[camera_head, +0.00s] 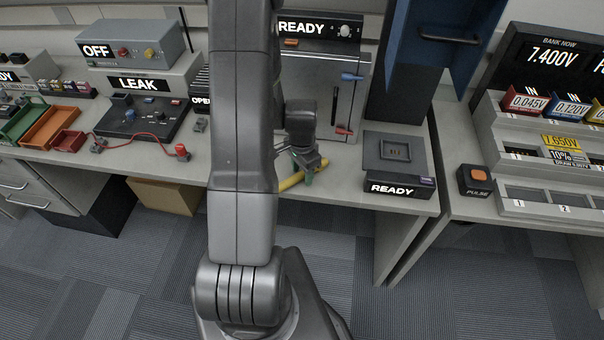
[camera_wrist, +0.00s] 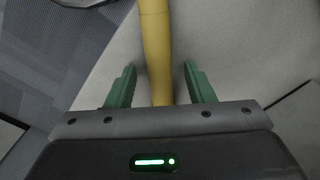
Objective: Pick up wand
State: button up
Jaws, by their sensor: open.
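The wand shows as a yellow rod (camera_wrist: 155,50) in the wrist view, lying on the light grey bench top. It runs from the top edge down between the two green fingers of my gripper (camera_wrist: 160,85). The fingers are open, with a gap on each side of the rod. In the head view, a short yellow piece of the wand (camera_head: 291,181) shows beside my gripper (camera_head: 309,172), near the bench's front edge. The rest of it is hidden behind my arm.
A grey device marked READY (camera_head: 397,150) sits just right of my gripper. A tall panel with blue and red levers (camera_head: 325,95) stands behind. A LEAK unit (camera_head: 140,115) with red cable is at left. A PULSE button box (camera_head: 475,180) is on the right bench.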

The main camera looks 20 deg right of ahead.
jog(key=shift+c, duration=0.2)
grip_shut()
jog(key=shift+r, duration=0.15)
